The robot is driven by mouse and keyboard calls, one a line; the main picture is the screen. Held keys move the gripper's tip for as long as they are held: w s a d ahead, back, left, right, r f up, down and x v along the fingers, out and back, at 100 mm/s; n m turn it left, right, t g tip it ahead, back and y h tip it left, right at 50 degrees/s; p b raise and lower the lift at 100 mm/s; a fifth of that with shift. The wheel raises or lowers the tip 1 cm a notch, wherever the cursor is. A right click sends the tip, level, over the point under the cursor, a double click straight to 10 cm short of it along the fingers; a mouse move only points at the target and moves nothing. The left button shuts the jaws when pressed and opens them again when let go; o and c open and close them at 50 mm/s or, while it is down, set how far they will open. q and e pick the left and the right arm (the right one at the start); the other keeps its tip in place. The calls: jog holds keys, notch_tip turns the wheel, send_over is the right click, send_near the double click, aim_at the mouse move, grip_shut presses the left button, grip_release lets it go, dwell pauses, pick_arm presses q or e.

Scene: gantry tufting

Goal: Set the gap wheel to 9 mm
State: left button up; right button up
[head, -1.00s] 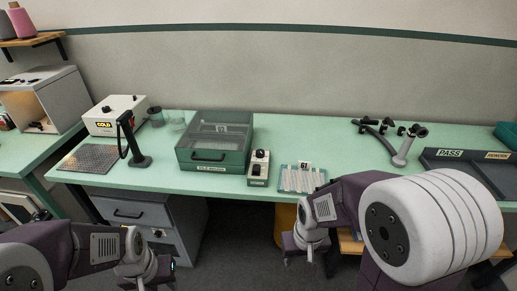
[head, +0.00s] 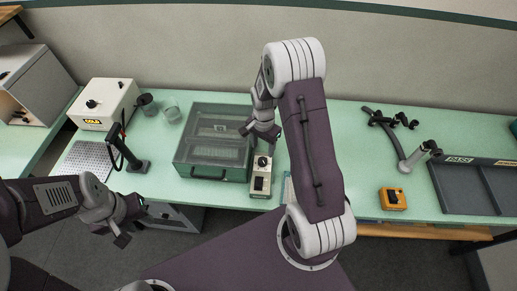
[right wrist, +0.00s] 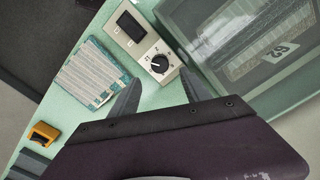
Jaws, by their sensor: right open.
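The gap wheel, a black dial (head: 263,162) with printed marks around it, sits on a cream control box (head: 260,185). In the right wrist view the dial (right wrist: 159,64) shows clearly, with a pale pointer line; its numbers are too small to read surely. My right gripper (head: 258,133) is just behind the box.
A green clear-lidded case (head: 184,163) stands left of the control box. A striped sample card (right wrist: 88,76) lies on its other side. An orange box (head: 393,198) and a divided dark tray (head: 455,196) are at the right. A black-handled stand (head: 136,164) is at left.

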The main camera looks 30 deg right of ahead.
aim_at(263, 160)
jog(key=f, duration=0.1)
jog(key=s+f+p, duration=0.1)
jog(key=f, duration=0.1)
jog(key=shift+a, duration=0.2)
jog(key=f, duration=0.1)
jog(key=w+f, duration=0.1)
jog(key=f, duration=0.1)
jog(key=f+p, duration=0.1)
jog(key=f, duration=0.1)
jog(key=shift+w+d, duration=0.25)
jog(key=shift+d, duration=0.1)
jog(key=shift+f, duration=0.25)
jog(key=shift+s+a+r, duration=0.2)
jog(key=shift+s, duration=0.25)
pick_arm(q)
notch_tip(263, 160, up, 2)
jog(key=shift+r, duration=0.15)
pick_arm(e)
jog(key=shift+w+f, duration=0.1)
jog(key=shift+w, duration=0.1)
grip_shut()
